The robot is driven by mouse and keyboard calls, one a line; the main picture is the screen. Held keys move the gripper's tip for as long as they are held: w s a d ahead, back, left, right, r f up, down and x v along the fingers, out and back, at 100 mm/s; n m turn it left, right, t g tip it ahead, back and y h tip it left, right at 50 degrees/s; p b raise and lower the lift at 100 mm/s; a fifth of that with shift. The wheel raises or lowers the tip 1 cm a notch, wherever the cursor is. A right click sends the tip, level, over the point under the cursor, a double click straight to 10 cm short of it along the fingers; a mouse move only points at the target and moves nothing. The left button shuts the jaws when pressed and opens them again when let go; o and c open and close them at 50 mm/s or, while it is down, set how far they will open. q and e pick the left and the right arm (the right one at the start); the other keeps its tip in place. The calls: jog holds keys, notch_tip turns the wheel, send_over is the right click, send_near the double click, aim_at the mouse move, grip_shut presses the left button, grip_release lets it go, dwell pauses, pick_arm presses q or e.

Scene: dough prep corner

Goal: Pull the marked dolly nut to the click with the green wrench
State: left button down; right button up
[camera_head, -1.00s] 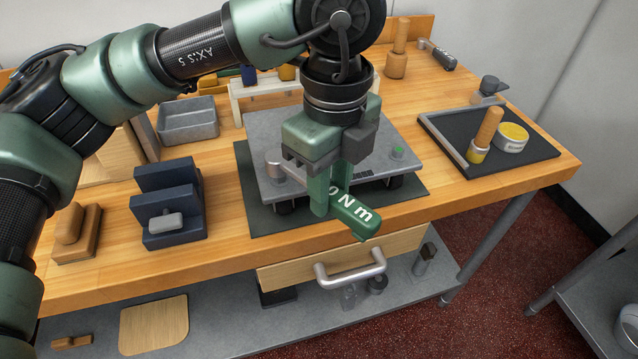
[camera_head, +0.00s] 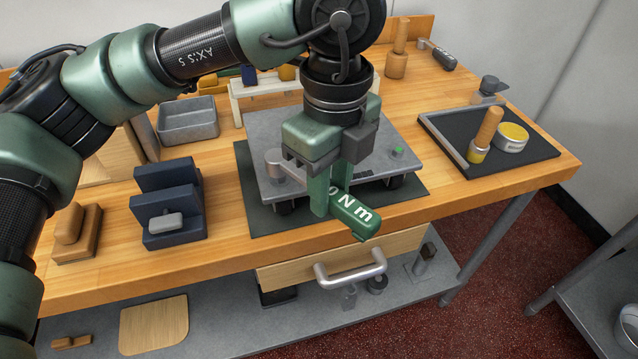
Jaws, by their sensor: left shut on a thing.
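My left gripper (camera_head: 328,190) points down over the front of the dolly and is shut on the green wrench (camera_head: 355,215). The wrench's thick end, with white "N m" lettering, sticks out toward the front edge of the table. The grey dolly (camera_head: 262,130) stands on a dark mat (camera_head: 410,183) with its black wheels down. A grey round post (camera_head: 275,160) rises at its front left corner, next to the gripper. A green-marked nut (camera_head: 397,152) shows at its right corner. The wrench's far end is hidden behind the gripper. My right gripper is not in view.
A navy block holder (camera_head: 168,205) and a wooden block (camera_head: 77,232) stand to the left. A grey tray (camera_head: 187,120) and a low white rack (camera_head: 240,105) are behind. A black tray (camera_head: 540,150) with a brush (camera_head: 487,130) and yellow tin (camera_head: 511,136) lies right. A drawer handle (camera_head: 350,270) protrudes below.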

pick_arm(q)
jog(key=shift+f, duration=0.45)
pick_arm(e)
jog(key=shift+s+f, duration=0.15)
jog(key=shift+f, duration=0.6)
pick_arm(q)
jog(key=shift+w+d+r+p, duration=0.1)
jog(key=shift+d+r+p, duration=0.1)
jog(key=shift+r+p, duration=0.95)
jog(key=shift+d+r, duration=0.1)
jog(key=shift+r, duration=0.55)
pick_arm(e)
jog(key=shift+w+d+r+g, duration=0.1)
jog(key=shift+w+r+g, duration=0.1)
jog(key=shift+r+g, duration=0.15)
pick_arm(q)
jog(key=shift+r, duration=0.1)
